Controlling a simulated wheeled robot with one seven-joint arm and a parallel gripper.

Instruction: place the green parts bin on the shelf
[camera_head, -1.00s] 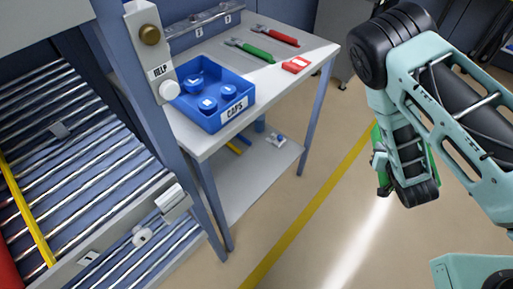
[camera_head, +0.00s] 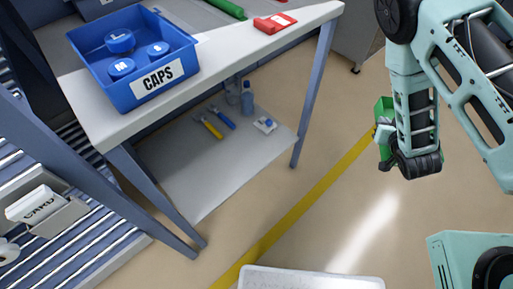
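The green parts bin (camera_head: 383,109) shows as a small green piece behind my wrist, at the right of the head view. My gripper (camera_head: 385,150) is beside it at the end of my arm. Most of the bin and the fingertips are hidden by the wrist, so I cannot see how the fingers meet it. A lower shelf (camera_head: 190,177) under the workbench is in the middle left; its front part is bare. The bin is to the right of this shelf, apart from it, over the floor.
The workbench top (camera_head: 210,55) carries a blue CAPS bin (camera_head: 135,60) and a red block (camera_head: 274,22). Screwdriver-like tools (camera_head: 212,122), a bottle (camera_head: 247,98) and a small white item (camera_head: 265,124) lie on the lower shelf. A table leg (camera_head: 314,95) stands at its right corner.

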